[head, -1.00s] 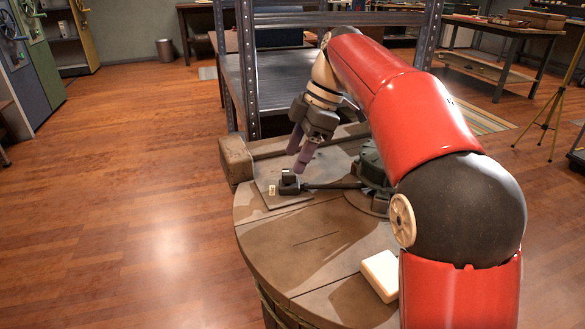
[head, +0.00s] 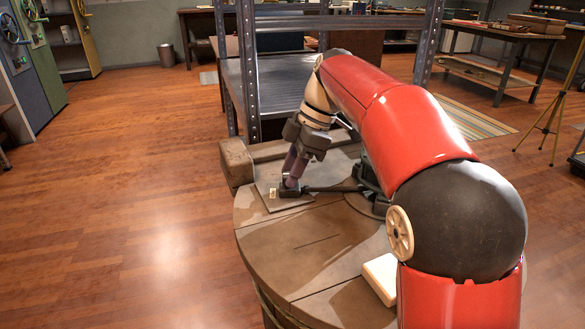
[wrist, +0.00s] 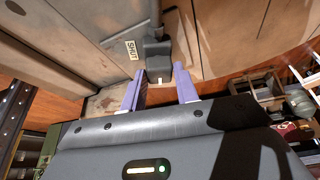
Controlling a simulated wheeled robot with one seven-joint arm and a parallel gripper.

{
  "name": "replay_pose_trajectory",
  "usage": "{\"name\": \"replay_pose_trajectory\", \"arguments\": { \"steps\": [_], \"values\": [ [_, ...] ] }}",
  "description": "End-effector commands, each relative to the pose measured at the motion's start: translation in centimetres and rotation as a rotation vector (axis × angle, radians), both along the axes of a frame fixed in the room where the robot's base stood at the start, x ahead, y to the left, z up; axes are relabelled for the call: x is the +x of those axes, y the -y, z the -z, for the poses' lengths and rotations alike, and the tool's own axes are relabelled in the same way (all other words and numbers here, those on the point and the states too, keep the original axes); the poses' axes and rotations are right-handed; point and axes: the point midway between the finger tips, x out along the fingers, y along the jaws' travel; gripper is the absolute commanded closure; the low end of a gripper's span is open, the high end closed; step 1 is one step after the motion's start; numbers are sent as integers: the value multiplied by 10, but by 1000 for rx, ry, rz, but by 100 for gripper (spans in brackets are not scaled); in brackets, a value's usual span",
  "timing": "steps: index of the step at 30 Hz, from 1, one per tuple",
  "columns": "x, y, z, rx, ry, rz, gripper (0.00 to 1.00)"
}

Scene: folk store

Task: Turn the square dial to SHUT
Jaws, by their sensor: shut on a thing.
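The square dial (head: 290,192) is a small dark block on a flat plate (head: 268,205) on top of the barrel. In the wrist view the dial (wrist: 157,62) sits between the tips of my purple fingers, with a pale mark on its near side. My gripper (head: 291,181) reaches down from above and is shut on the dial. A SHUT label (wrist: 133,50) lies just left of the dial in the wrist view; its small pale tag (head: 272,193) is also left of it in the head view. My fingers partly hide the dial.
A dark pipe (head: 333,188) runs right from the dial to a round fitting partly behind my arm. A white block (head: 381,277) lies on the barrel top (head: 315,240). A wooden beam (head: 237,162) and metal shelf rack (head: 247,70) stand behind. Floor to the left is clear.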

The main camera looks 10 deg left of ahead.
Motion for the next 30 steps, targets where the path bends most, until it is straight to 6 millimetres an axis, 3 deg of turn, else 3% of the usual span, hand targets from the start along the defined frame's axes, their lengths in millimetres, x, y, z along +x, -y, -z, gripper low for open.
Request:
{"name": "replay_pose_trajectory", "arguments": {
  "steps": [11,30],
  "values": [
    [-1,0,0,0,1,100,92],
    [-4,0,0,2,1,668,92]
  ]
}}
